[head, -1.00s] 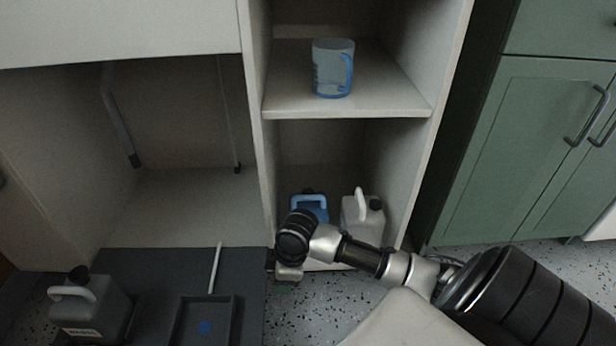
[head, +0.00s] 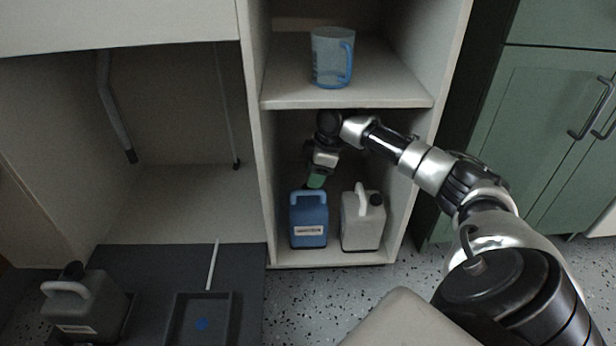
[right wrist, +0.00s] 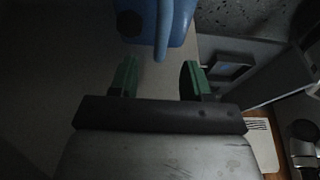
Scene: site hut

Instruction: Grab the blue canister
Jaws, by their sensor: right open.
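The blue canister (head: 309,222) stands upright in the lower compartment of the shelf, with a handle on top and a white label on its front. It also shows at the top of the right wrist view (right wrist: 183,22), with its handle reaching down between the fingers' lines. My right gripper (head: 316,181) is just above and behind the canister's top in the head view. Its green fingers (right wrist: 157,78) are apart with nothing held between them. The canister's dark cap is hidden in the head view. My left gripper is not in view.
A white canister (head: 363,220) stands close to the right of the blue one. The upper shelf (head: 385,88) with a clear blue-handled jug (head: 332,58) is above my arm. A grey canister (head: 84,305) and a dark tray (head: 202,315) are at the lower left.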

